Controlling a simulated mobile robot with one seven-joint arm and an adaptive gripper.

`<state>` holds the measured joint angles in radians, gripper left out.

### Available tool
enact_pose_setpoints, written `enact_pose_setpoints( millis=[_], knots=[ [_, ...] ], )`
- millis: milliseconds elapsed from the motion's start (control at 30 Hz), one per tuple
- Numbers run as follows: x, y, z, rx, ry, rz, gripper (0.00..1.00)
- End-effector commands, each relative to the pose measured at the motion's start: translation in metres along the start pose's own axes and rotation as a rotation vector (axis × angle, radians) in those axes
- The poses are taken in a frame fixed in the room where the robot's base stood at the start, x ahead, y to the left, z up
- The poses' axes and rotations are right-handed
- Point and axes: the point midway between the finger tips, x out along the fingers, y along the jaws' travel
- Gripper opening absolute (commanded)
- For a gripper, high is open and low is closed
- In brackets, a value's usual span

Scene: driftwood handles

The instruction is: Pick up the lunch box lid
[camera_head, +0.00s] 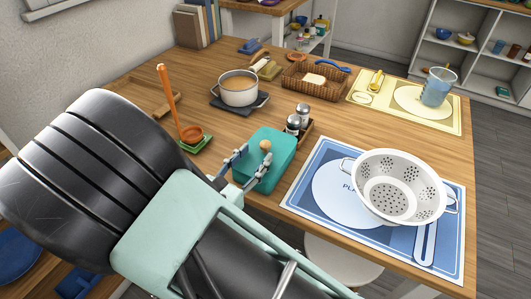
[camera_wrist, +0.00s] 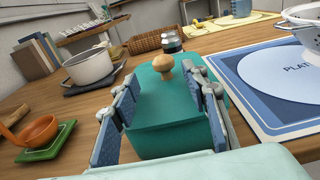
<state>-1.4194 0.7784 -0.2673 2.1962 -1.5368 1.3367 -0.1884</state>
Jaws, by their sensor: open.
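The lunch box lid (camera_head: 275,142) is teal with a round wooden knob (camera_head: 265,145). It sits on the teal lunch box (camera_head: 262,180) on the wooden table. In the wrist view the lid (camera_wrist: 150,90) and its knob (camera_wrist: 163,63) are straight ahead, above the box's front wall (camera_wrist: 170,138). My gripper (camera_head: 232,168) is open at the near side of the box. In the wrist view its two blue-padded fingers (camera_wrist: 165,110) stand to the left and right of the box. Nothing is held between them. I cannot tell whether either finger touches the box.
A blue placemat (camera_head: 310,180) with a white colander (camera_head: 395,188) lies to the right. Salt and pepper shakers (camera_head: 298,117) stand just behind the box. A pot (camera_head: 238,90) and an orange ladle on a green dish (camera_head: 190,138) are to the left. A wicker basket (camera_head: 298,86) is farther back.

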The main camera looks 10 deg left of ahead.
Motion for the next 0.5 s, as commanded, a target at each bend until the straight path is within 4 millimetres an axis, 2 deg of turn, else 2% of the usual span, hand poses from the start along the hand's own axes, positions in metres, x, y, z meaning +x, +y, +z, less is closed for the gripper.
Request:
enact_pose_setpoints(
  millis=[300, 500],
  knots=[
    [0.042, -0.007, 0.005, 0.001, -0.001, -0.004, 0.42],
    [0.052, -0.006, 0.006, 0.001, 0.000, -0.002, 0.42]
  ],
)
